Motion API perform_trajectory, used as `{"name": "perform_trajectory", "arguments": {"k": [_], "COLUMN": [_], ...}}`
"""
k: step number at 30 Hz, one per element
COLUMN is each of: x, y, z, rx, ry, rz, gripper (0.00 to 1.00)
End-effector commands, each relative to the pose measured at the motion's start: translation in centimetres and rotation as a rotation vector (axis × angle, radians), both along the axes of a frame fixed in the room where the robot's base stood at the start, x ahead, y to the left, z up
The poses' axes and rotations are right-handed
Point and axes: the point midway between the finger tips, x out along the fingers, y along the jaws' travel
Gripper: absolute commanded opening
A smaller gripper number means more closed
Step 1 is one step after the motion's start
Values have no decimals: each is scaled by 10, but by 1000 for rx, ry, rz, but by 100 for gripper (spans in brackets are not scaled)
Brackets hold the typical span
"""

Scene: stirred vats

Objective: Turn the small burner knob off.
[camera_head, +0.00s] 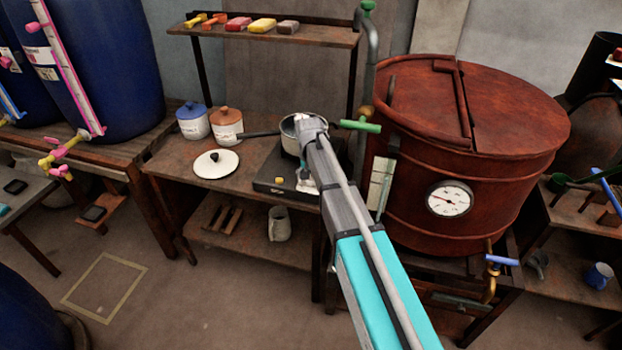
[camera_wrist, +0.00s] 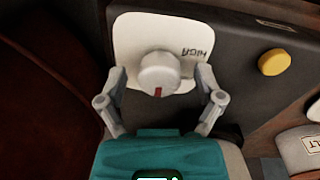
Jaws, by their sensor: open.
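The small burner knob (camera_wrist: 158,74) is a pale grey round knob with a red mark pointing down in the wrist view. It sits on a white plate (camera_wrist: 132,40) with upside-down lettering that seems to read HIGH, on the dark burner's front. My gripper (camera_wrist: 162,82) is open, its two fingers on either side of the knob; I cannot tell whether they touch it. My gripper (camera_head: 306,184) is at the burner's front.
A yellow button (camera_wrist: 274,62) is beside the knob plate. A pot (camera_head: 290,143) sits on the burner, its handle pointing left. A white lid (camera_head: 216,166) lies to the left. The large red vat (camera_head: 480,140) stands close on the right, with a green-handled valve (camera_head: 360,126) near my arm.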

Motion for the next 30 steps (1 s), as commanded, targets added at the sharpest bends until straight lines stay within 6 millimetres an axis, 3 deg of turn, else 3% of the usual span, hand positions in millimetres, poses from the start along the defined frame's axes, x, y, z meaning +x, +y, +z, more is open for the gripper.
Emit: {"name": "perform_trajectory", "arguments": {"k": [17, 30], "x": [0, 0], "y": [0, 0], "z": [0, 0], "rx": [0, 0], "ry": [-1, -1], "rz": [54, 309], "gripper": [87, 87]}}
